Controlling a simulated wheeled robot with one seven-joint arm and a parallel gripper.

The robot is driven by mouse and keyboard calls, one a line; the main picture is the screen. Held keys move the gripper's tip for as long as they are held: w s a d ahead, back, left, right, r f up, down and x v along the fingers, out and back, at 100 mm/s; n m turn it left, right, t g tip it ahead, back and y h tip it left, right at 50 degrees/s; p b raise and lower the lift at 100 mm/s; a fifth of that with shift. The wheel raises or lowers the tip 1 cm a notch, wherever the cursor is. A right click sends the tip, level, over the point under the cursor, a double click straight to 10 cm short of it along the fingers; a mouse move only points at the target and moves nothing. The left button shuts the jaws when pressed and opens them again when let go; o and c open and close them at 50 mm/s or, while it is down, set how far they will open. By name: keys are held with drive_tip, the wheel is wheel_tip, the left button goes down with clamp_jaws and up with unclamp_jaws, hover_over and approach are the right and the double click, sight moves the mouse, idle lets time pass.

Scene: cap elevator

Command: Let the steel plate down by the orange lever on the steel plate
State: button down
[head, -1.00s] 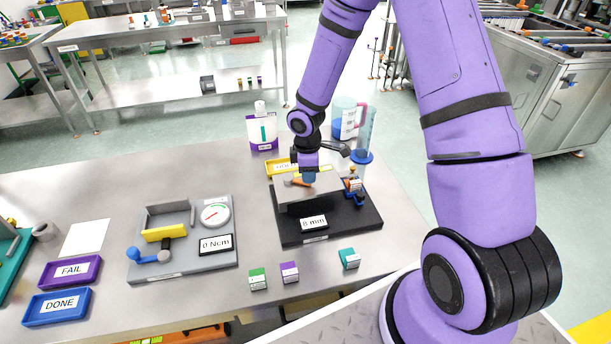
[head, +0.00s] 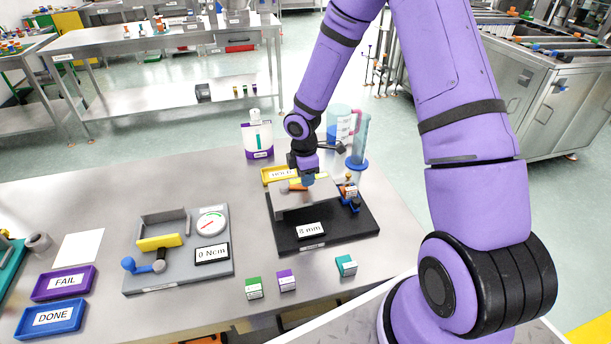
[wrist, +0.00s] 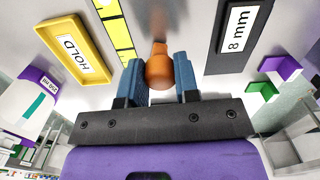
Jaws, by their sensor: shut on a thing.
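My gripper (head: 307,184) points down at the steel plate (head: 308,199) on the black base (head: 338,228). In the wrist view its blue fingers (wrist: 160,80) are shut on the orange lever (wrist: 158,66), one on each side. In the head view part of the orange lever (head: 292,187) shows beside the fingers; the rest is hidden. The plate sits over the base, and its gap below is hard to judge. The display (head: 311,231) in front of it reads 8 mm and also shows in the wrist view (wrist: 236,32).
A yellow HOLD tray (head: 272,175), a bottle (head: 258,140) and a blue-based cylinder (head: 358,150) stand behind the base. Small parts (head: 350,193) sit at its right. Small boxes (head: 254,288) stand in front. A grey gauge fixture (head: 190,270) is at left.

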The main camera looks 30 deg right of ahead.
drive_tip(key=c, duration=0.8)
unclamp_jaws()
drive_tip(key=shift+c, duration=0.2)
wheel_tip(320, 180, up, 11)
drive_tip(key=shift+a, duration=0.2)
drive_tip(key=shift+w, duration=0.1)
drive_tip(key=s+d+r+m+t+h, duration=0.1)
drive_tip(key=s+r+m, duration=0.4)
drive_tip(key=r, duration=0.5)
drive_tip(key=s+r+m+t+h, duration=0.1)
drive_tip(key=s+r+m, duration=0.2)
drive_tip(key=s+r, duration=0.5)
drive_tip(key=s+r+m+t+y, duration=0.1)
drive_tip(key=s+r+m, duration=0.3)
drive_tip(key=s, duration=0.4)
drive_tip(key=s+r+m+t+y, duration=0.1)
drive_tip(key=s+r+m, duration=0.3)
drive_tip(key=s, duration=0.4)
drive_tip(key=shift+a+r+t, duration=0.2)
drive_tip(key=shift+r+t, duration=0.4)
drive_tip(key=shift+r, duration=0.15)
